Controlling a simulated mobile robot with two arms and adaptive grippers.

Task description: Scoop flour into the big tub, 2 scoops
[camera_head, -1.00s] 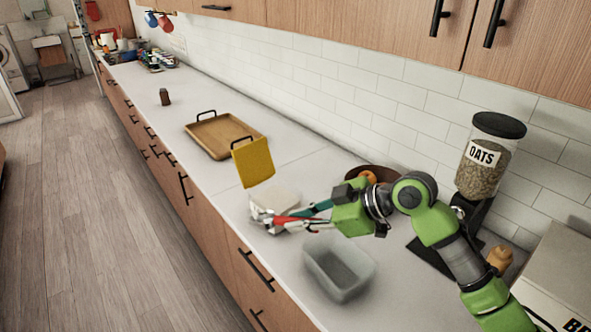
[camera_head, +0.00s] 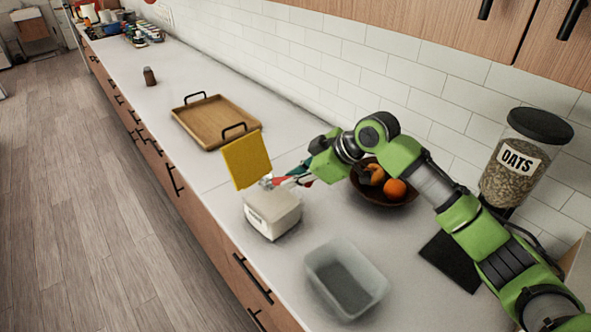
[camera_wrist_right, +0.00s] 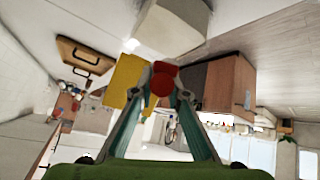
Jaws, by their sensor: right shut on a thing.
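My right gripper (camera_head: 290,180) is shut on a small red-handled tool, seemingly the scoop. Its red part shows between the fingertips in the right wrist view (camera_wrist_right: 163,82); its bowl is hard to make out, so I cannot tell whether it holds flour. The gripper is above the back of a white flour box (camera_head: 272,213), close to its raised yellow lid (camera_head: 246,160). The box and lid also show in the right wrist view (camera_wrist_right: 172,28). The big translucent grey tub (camera_head: 375,292) stands on the counter, right of and nearer than the box. No flour is visible in it. My left gripper is out of view.
A wooden tray (camera_head: 215,122) with black handles lies beyond the box. A fruit bowl (camera_head: 388,190) is behind my right arm, and an oats dispenser (camera_head: 515,165) stands at right. A small brown shaker (camera_head: 149,76) is farther off. Counter between box and tub is clear.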

